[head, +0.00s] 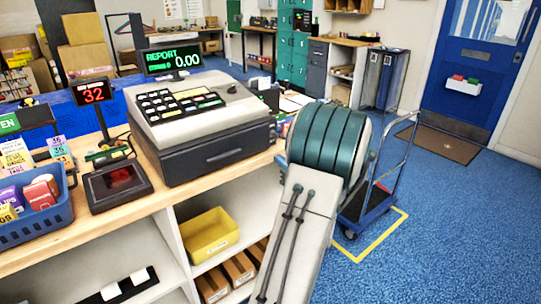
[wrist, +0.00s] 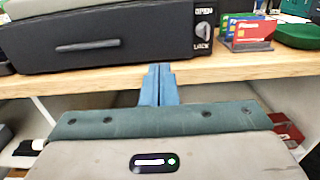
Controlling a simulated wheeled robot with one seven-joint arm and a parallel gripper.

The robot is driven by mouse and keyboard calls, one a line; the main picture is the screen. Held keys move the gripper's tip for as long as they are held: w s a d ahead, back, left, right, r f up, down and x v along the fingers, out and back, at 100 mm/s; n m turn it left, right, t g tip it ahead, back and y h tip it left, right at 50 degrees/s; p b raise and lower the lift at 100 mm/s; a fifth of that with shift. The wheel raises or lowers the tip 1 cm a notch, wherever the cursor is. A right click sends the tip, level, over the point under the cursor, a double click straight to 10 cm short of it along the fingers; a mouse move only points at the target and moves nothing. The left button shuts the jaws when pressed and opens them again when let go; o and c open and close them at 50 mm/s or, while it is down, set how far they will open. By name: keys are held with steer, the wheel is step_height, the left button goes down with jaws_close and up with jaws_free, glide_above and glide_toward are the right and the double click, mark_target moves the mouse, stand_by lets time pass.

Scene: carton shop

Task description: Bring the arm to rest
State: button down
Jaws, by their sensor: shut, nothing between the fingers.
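My gripper (wrist: 159,84) shows in the wrist view as two narrow blue fingers pressed together, empty. In that picture the fingers overlap the front edge of the wooden counter (wrist: 240,69), below the black cash drawer; I cannot tell whether they touch it. In the head view my arm is bent up at the counter's right end, its thick teal-banded joint beside the counter. The gripper itself is largely hidden behind the arm there.
A cash register (head: 197,112) stands on the counter, with a blue basket (head: 37,228) to its left. A yellow bin (head: 208,236) sits on the shelf below. A hand cart (head: 363,207) stands behind my arm. Blue floor (head: 450,240) is clear at right.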

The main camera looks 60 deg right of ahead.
steer(key=w+a+r+n+g+y+p, duration=0.1)
steer(key=w+a+n+g+y, duration=0.25)
steer(key=a, duration=0.65)
steer(key=w+a+r+n+g+y+p, duration=0.1)
steer(key=w+a+n+y, duration=0.2)
steer(key=a+n+y, duration=0.5)
steer(key=w+a+r+n+g+y, duration=0.1)
steer(key=w+a+n+g, duration=0.2)
steer(key=a, duration=0.9)
steer(key=s+a+n+g+p, duration=0.1)
steer(key=s+a+n+g, duration=0.15)
steer(key=a+n, duration=0.35)
steer(key=s+a+n+g+p, duration=0.1)
steer(key=s+a+n+g, duration=0.15)
steer(key=a+n, duration=0.4)
steer(key=s+a+r+n+g+h+p, duration=0.2)
steer(key=s+a+n+h, duration=0.5)
steer(key=n, duration=0.5)
steer(key=shift+s+a+r, duration=0.2)
steer(key=shift+r, duration=0.1)
steer(key=shift+d, duration=0.1)
